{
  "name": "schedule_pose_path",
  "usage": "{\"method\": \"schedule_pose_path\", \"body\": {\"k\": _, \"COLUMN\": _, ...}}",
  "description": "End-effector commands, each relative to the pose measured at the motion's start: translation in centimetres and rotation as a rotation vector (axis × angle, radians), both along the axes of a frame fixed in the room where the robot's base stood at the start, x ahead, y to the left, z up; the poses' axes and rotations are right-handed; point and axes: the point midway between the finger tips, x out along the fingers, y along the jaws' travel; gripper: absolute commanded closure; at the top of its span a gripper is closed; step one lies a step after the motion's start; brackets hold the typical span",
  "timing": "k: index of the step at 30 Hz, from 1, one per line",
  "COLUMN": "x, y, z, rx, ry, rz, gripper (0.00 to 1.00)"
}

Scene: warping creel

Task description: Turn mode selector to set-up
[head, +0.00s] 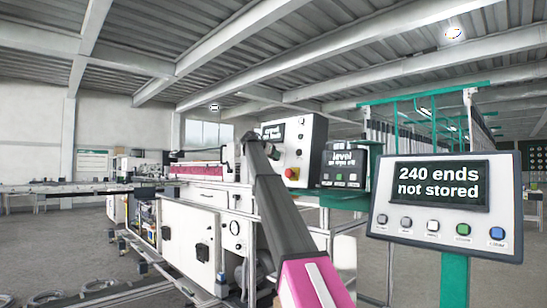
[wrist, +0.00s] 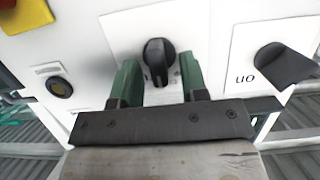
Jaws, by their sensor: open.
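A black rotary knob (wrist: 158,58) on a white label plate sits on the white control panel in the wrist view. The small marks around it are too blurred to read, so I cannot tell its setting or confirm it is the mode selector. My gripper (wrist: 159,66) is open, with one green finger on each side of this knob. Gaps show between the fingers and the knob. In the head view the control panel (head: 306,133) stands behind my arm, which hides part of its face; the knob and fingers cannot be made out there.
In the wrist view a second black knob (wrist: 285,65) marked "on", upside down, is at right. A round black button (wrist: 60,88) and a yellow-backed red stop button (wrist: 28,14) are at left. In the head view a display (head: 440,186) reads "240 ends not stored".

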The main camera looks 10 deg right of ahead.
Motion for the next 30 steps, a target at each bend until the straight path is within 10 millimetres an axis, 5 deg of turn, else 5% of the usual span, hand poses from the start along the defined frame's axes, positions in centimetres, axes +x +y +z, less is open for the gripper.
{"method": "schedule_pose_path", "body": {"k": 7, "x": 0.09, "y": -0.09, "z": -0.05, "rx": 0.0, "ry": 0.0, "rz": 0.001, "gripper": 0.6}}
{"method": "schedule_pose_path", "body": {"k": 11, "x": 0.07, "y": -0.07, "z": -0.05, "rx": 0.0, "ry": 0.0, "rz": 0.001, "gripper": 0.95}}
{"method": "schedule_pose_path", "body": {"k": 30, "x": 0.32, "y": 0.15, "z": -0.03, "rx": -0.12, "ry": 0.167, "rz": 0.03, "gripper": 0.95}}
